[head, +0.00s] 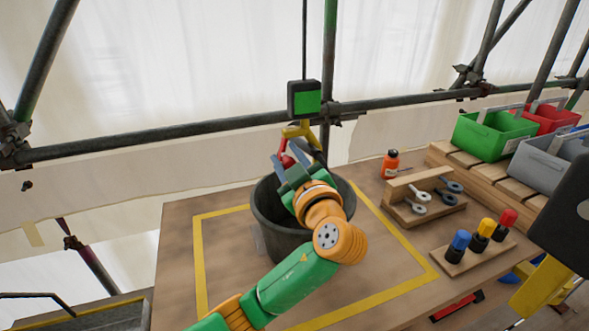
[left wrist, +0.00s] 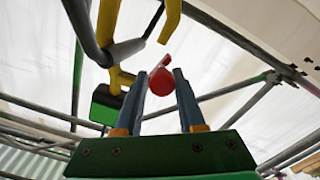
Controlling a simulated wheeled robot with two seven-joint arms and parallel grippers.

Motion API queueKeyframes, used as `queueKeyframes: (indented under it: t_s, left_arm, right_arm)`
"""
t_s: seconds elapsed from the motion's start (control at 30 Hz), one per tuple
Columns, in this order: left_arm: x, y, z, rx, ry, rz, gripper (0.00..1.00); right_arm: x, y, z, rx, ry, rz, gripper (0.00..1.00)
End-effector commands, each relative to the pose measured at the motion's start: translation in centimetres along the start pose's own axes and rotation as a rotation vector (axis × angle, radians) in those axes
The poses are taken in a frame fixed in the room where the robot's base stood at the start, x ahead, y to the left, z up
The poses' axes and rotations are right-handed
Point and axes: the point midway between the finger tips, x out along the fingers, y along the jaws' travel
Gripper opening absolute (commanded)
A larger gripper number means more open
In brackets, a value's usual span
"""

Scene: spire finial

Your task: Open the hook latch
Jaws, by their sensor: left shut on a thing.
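A yellow hook (head: 301,131) hangs below a black and green block (head: 305,99) on a cable, over a dark bucket (head: 268,212). A red latch lever with a red ball knob (head: 287,161) sits at the hook's left side. My left gripper (head: 290,172) is shut on the red knob, just above the bucket's rim. In the left wrist view the knob (left wrist: 161,82) is between the two fingers, with the yellow hook (left wrist: 170,22) above it. Whether the latch is open is hard to tell.
The bucket stands on a wooden table (head: 180,250) inside a yellow taped square. Scaffold tubes cross the back.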

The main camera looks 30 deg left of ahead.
Motion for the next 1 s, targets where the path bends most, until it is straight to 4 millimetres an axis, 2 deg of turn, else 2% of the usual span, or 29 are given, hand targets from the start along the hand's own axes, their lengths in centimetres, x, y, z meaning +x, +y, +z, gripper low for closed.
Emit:
queueKeyframes:
  t_s: [0.07,0.37,1.0]
  left_arm:
    - [0.2,-0.6,0.0,0.068,-0.002,-0.013,0.00]
    - [0.2,-0.9,-1.5,0.356,-0.002,-0.014,0.00]
    - [0.2,-0.9,-4.1,0.966,-0.003,-0.014,0.00]
  right_arm:
    - [0.5,0.0,0.0,0.000,0.000,0.000,0.71]
    - [-1.0,0.0,-0.1,0.000,0.000,0.000,0.71]
    - [-6.5,0.0,-0.6,0.001,0.000,-0.002,0.71]
